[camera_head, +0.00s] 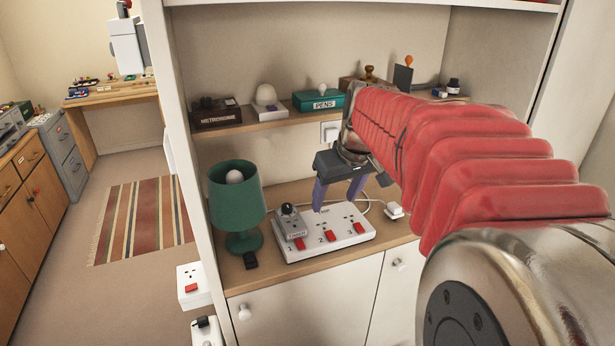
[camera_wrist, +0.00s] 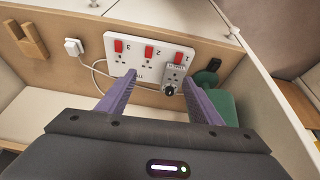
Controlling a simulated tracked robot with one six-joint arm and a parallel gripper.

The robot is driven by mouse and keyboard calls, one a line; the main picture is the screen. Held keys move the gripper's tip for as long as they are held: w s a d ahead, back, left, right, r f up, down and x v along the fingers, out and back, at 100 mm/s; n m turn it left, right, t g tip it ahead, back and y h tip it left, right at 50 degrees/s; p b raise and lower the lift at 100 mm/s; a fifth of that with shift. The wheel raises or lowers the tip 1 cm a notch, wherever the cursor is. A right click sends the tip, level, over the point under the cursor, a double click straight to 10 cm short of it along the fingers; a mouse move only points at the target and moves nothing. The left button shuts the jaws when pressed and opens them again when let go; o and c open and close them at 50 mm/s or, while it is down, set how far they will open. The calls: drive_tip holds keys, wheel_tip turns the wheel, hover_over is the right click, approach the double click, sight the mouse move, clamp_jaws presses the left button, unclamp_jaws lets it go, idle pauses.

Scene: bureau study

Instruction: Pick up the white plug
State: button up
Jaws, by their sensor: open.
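The white plug (camera_head: 394,210) lies on the wooden shelf to the right of the white power strip (camera_head: 350,238), with a white cable running from it behind the strip. In the wrist view the plug (camera_wrist: 74,46) is at the upper left, apart from my fingers. My gripper (camera_head: 335,203) is open and empty, its purple fingers pointing down above the strip and left of the plug. In the wrist view my gripper (camera_wrist: 158,77) has both fingers spread in front of the strip (camera_wrist: 134,56).
A grey adapter (camera_head: 292,227) sits in the strip's left socket. The upper shelf holds a green pens box (camera_head: 318,100) and a metronome box (camera_head: 216,113). The shelf around the white plug looks mostly clear.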

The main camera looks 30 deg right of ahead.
drive_tip(key=w+d+f, duration=0.1)
drive_tip(key=w+d, duration=0.1)
drive_tip(key=d, duration=0.6)
drive_tip(key=w+d+f, duration=0.2)
drive_tip(key=d, duration=0.5)
approach(395, 205)
drive_tip(key=v, duration=0.3)
drive_tip(key=shift+r, duration=0.1)
drive_tip(key=shift+x, duration=4.25)
drive_tip(key=shift+x, duration=2.6)
drive_tip(key=shift+s, duration=0.15)
drive_tip(key=shift+c, duration=0.3)
